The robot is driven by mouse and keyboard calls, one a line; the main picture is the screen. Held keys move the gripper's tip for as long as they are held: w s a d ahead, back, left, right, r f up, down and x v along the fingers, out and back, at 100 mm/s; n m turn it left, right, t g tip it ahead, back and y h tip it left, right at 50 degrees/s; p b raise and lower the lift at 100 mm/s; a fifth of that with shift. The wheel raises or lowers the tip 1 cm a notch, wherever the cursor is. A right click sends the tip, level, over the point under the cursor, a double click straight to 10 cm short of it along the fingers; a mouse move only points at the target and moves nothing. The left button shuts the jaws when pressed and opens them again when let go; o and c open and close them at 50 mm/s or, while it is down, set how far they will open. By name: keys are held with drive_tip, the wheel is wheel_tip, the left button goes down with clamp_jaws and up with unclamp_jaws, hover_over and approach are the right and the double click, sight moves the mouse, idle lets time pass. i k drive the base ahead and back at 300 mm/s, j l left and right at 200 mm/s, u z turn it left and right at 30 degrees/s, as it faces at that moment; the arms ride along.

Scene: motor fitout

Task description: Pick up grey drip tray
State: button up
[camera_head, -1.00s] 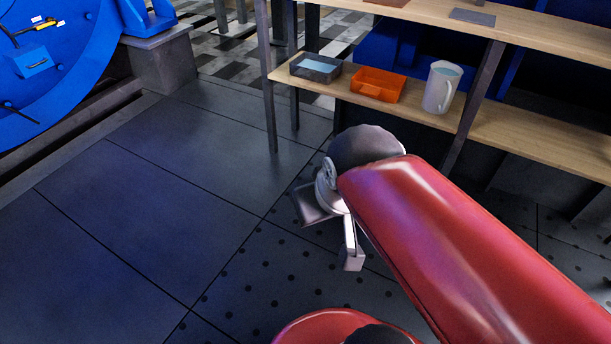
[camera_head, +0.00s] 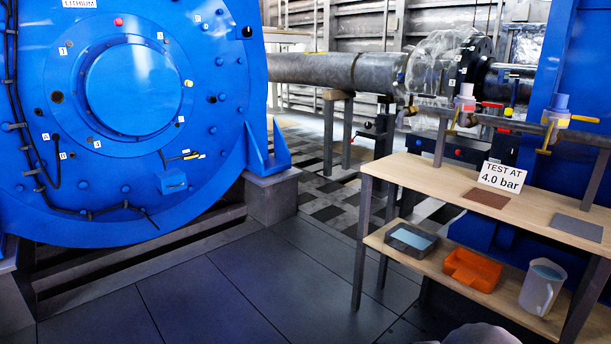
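The grey drip tray (camera_head: 401,247) sits on the left end of the lower wooden shelf of the bench, with a flat light-blue surface inside it. I cannot tell whether that surface is liquid. The tray lies level and stands apart from the orange tray (camera_head: 472,268) to its right. My gripper is not in view; only a dark rounded part of my arm shows at the bottom edge, below the shelf.
A clear jug (camera_head: 541,288) stands right of the orange tray. The upper shelf (camera_head: 425,176) above the grey tray holds a brown pad (camera_head: 486,198), a grey pad (camera_head: 577,227) and a sign (camera_head: 502,177). Bench legs (camera_head: 362,240) stand nearby. Open floor (camera_head: 230,285) lies left.

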sight(416, 243)
drive_tip(key=z, duration=1.1)
drive_tip(key=i+j+u, duration=0.25)
drive_tip(key=i+u, duration=0.7)
drive_tip(key=i, duration=0.1)
